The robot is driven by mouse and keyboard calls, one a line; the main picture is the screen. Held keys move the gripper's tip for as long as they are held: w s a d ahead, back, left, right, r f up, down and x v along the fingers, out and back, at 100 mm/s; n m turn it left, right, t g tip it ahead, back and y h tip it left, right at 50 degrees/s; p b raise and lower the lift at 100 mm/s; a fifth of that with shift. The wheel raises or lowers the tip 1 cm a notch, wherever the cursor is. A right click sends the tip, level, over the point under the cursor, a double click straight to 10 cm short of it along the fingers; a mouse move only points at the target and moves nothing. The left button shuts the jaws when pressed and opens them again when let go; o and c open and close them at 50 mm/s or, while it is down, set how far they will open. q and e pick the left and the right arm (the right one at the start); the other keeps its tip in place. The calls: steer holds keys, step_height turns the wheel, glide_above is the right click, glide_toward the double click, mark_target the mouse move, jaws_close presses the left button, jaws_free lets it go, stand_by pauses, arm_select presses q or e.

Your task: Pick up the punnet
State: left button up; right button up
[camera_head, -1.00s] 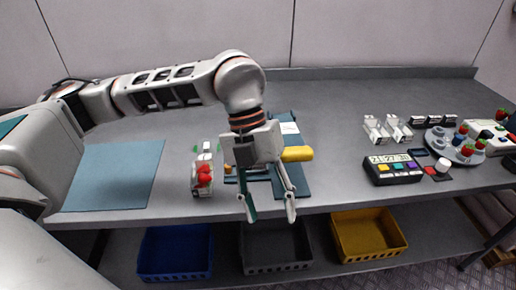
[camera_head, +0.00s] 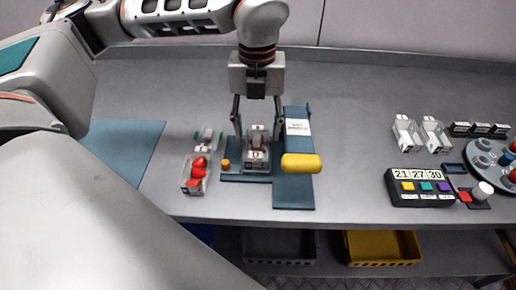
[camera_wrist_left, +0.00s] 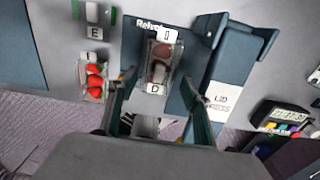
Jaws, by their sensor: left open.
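A clear punnet with dark reddish contents and a white label marked D (camera_head: 256,158) sits on the teal platform (camera_head: 245,178). It also shows in the left wrist view (camera_wrist_left: 160,62). My left gripper (camera_head: 257,132) points down, open, with one finger on each side of this punnet's back part in the head view. In the left wrist view the open fingers (camera_wrist_left: 158,84) reach toward the punnet's near end. I cannot tell whether they touch it. A second clear punnet with red strawberries (camera_head: 196,174) stands to the left, off the platform.
A teal lid press with a yellow roller (camera_head: 301,163) is close on the right. A timer (camera_head: 420,187) and empty clear punnets (camera_head: 406,133) stand farther right. Blue, grey and yellow bins (camera_head: 383,247) lie below the table edge.

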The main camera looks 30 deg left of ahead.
mark_target(256, 139)
arm_select(q)
step_height(256, 139, down, 4)
steer(key=shift+s+a+r, duration=0.1)
steer(key=shift+a, duration=0.05)
steer(key=shift+f, duration=0.65)
steer(key=c, duration=0.9)
arm_select(e)
steer(key=shift+w+r, duration=0.2)
steer(key=shift+w, duration=0.15)
arm_select(q)
steer(key=shift+r, duration=0.1)
step_height(256, 139, up, 20)
steer(key=shift+p, duration=0.8)
arm_select(e)
steer(key=shift+w+r, duration=0.2)
steer(key=shift+r, duration=0.85)
